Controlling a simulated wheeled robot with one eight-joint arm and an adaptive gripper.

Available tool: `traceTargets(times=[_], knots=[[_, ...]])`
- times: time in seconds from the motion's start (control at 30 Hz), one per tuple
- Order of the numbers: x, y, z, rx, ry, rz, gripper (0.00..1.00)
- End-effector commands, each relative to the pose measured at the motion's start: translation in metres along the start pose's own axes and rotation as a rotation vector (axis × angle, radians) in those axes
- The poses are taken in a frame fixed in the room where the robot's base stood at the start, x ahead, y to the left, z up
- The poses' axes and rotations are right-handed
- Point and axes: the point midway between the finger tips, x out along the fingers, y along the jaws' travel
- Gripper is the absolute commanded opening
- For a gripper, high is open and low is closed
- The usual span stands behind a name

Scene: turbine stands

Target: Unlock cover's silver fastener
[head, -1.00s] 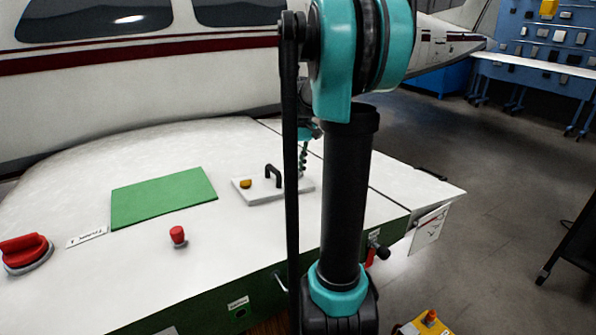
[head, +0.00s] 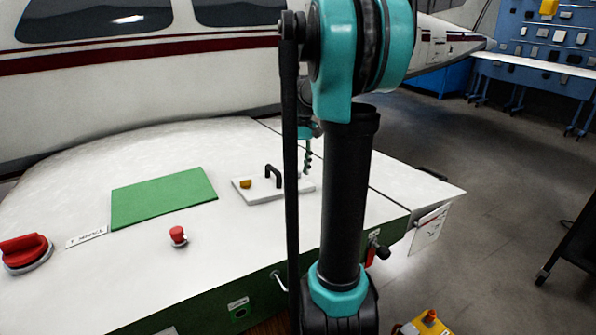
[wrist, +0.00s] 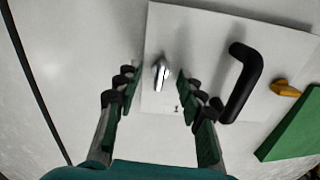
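The cover is a white square plate (wrist: 205,25) lying on the white surface. It also shows in the head view (head: 262,196), partly hidden behind my arm. The silver fastener (wrist: 160,74) is a small shiny piece near the plate's left side in the wrist view. The cover also bears a black handle (wrist: 240,82) and an orange-yellow fastener (wrist: 286,88). My gripper (wrist: 155,80) is open, with its fingers to the left and right of the silver fastener and apart from it. The silver fastener is hidden in the head view.
A dark seam (wrist: 35,80) runs left of the cover in the wrist view.

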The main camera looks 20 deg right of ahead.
Motion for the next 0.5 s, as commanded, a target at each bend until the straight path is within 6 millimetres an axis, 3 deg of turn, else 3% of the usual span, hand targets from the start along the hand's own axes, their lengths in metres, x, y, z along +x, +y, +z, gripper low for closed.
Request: traceTargets(times=[0.5], knots=[[-0.037, 0.0, 0.0, 0.001, 0.0, 0.0, 0.39]])
